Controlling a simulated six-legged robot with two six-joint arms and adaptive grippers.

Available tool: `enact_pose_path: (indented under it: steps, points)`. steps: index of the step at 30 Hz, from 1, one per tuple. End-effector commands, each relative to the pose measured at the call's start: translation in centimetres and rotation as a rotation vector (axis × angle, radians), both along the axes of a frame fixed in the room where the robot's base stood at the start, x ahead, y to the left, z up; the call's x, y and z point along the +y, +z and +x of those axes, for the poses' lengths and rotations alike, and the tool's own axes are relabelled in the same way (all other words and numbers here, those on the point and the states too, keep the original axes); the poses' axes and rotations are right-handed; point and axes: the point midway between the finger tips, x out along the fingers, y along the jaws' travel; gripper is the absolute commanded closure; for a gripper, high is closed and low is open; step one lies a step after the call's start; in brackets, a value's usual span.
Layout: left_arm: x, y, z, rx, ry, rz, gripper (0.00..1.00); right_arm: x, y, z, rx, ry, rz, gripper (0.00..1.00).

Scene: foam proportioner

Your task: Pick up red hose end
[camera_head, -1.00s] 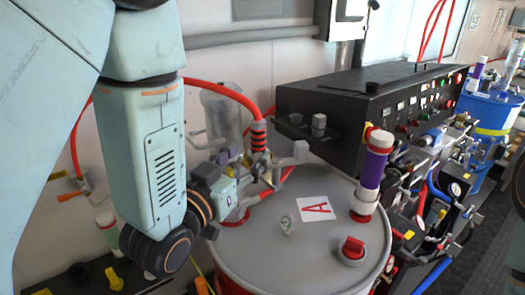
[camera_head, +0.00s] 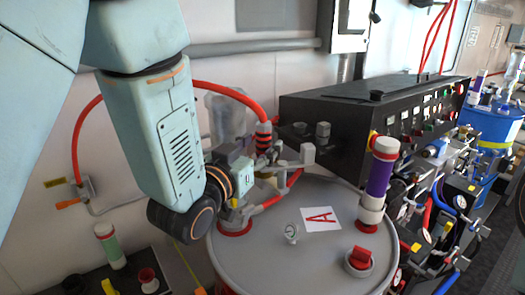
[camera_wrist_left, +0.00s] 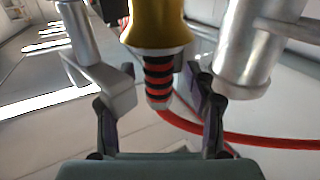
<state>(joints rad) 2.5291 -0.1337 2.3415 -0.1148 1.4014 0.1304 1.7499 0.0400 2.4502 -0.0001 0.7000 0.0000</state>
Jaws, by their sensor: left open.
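The red hose end (camera_head: 264,137) is a fitting with red and black rings, hanging from the red hose (camera_head: 215,88) above the grey drum. My left gripper (camera_head: 284,158) is at the hose end, with its body left of it and a pale finger block to its right. In the left wrist view, the ringed hose end (camera_wrist_left: 159,78) stands between the two spread fingers of the left gripper (camera_wrist_left: 166,88), with a yellow part above it. The fingers look apart from it. My arm and gripper hide part of the pump behind. My right gripper does not show.
A clear cylinder (camera_head: 226,118) stands close behind the gripper. A black control box (camera_head: 350,125) is to the right.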

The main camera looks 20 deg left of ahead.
Motion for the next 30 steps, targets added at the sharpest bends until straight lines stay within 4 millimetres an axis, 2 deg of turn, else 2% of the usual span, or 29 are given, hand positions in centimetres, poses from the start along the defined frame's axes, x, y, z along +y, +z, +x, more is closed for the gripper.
enact_pose_path:
  steps: [4,12,30]
  points:
    - [-0.30,0.04,1.29,0.001,-0.001,0.001,0.45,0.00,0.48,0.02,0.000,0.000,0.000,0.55]
    - [-0.34,-0.07,1.48,0.001,0.000,0.001,0.45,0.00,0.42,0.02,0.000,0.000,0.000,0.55]
    - [-0.33,-0.08,1.46,0.001,-0.001,0.001,0.96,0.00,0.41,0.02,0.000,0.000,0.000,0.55]
